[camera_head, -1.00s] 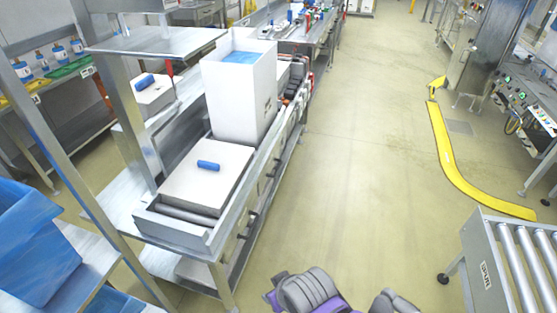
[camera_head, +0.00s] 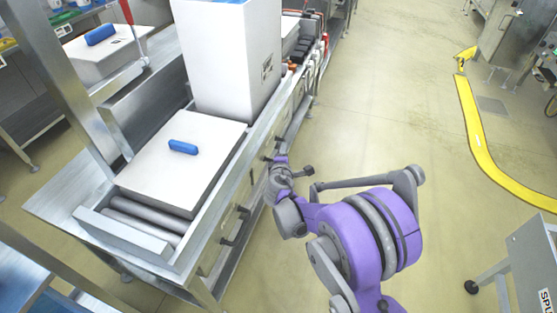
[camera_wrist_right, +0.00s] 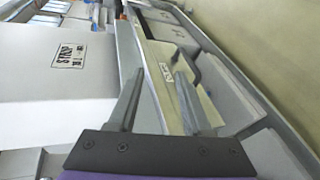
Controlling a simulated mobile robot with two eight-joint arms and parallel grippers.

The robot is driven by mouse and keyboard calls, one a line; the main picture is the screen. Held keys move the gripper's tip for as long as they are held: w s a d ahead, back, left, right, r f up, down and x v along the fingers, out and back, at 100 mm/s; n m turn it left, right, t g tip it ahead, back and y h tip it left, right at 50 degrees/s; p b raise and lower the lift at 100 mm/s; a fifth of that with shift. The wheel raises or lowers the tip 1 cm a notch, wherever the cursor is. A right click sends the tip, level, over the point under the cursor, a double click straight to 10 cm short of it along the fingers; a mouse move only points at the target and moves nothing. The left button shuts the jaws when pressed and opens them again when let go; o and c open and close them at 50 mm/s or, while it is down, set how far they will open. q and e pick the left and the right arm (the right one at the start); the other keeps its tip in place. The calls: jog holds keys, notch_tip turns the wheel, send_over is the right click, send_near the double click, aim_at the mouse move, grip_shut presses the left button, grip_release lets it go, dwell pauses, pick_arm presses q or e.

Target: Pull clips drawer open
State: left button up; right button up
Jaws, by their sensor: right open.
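The bench (camera_head: 215,235) has a row of drawers with dark handles (camera_head: 230,240) along its aisle side. My right gripper (camera_head: 277,163) is beside that side, partly hidden by its own wrist. In the right wrist view its two fingers (camera_wrist_right: 158,76) are open and empty, pointing at a drawer front (camera_wrist_right: 165,95). That front carries a small label, too blurred to read, and a dark handle (camera_wrist_right: 187,65) near the right fingertip. Contact with the handle cannot be told. I cannot tell which drawer holds the clips. My left gripper is not in view.
On the bench stand a tall white box (camera_head: 230,60) and a lower white box with a blue-handled lid (camera_head: 180,175), beside metal rollers (camera_head: 150,222). The aisle floor (camera_head: 400,110) is clear.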

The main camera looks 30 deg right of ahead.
jog(key=w+d+f+n+t+b, duration=0.2)
jog(key=w+f+n+b, duration=0.35)
jog(key=f, duration=0.75)
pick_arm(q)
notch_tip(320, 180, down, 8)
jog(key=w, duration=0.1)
pick_arm(e)
jog(key=x, duration=1.2)
jog(key=shift+w+a, duration=0.1)
jog(key=shift+a, duration=0.1)
grip_shut()
